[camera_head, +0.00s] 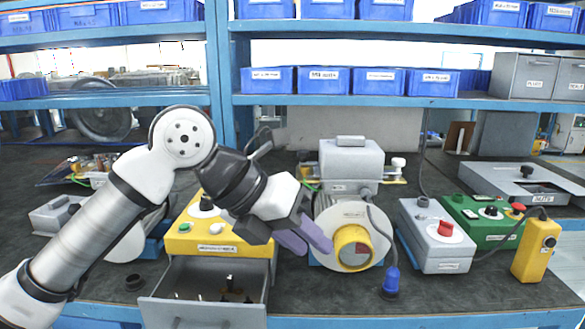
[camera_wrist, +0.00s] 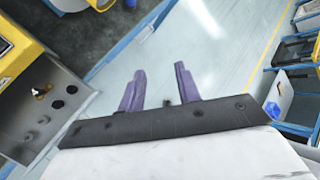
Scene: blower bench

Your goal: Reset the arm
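My arm reaches in from the lower left in the head view. My gripper (camera_head: 318,248) hangs over the front of the bench, just in front of the blower (camera_head: 344,215) and right of the open drawer (camera_head: 205,312). In the wrist view my gripper (camera_wrist: 160,85) shows two purple fingers standing apart with nothing between them. Behind them is the floor beyond the bench edge.
The drawer sticks out below a yellow control box (camera_head: 215,240) and holds small parts. A grey box with a red knob (camera_head: 436,235), a green box (camera_head: 485,220) and a yellow pendant (camera_head: 535,250) stand to the right. Shelves with blue bins (camera_head: 330,79) run above.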

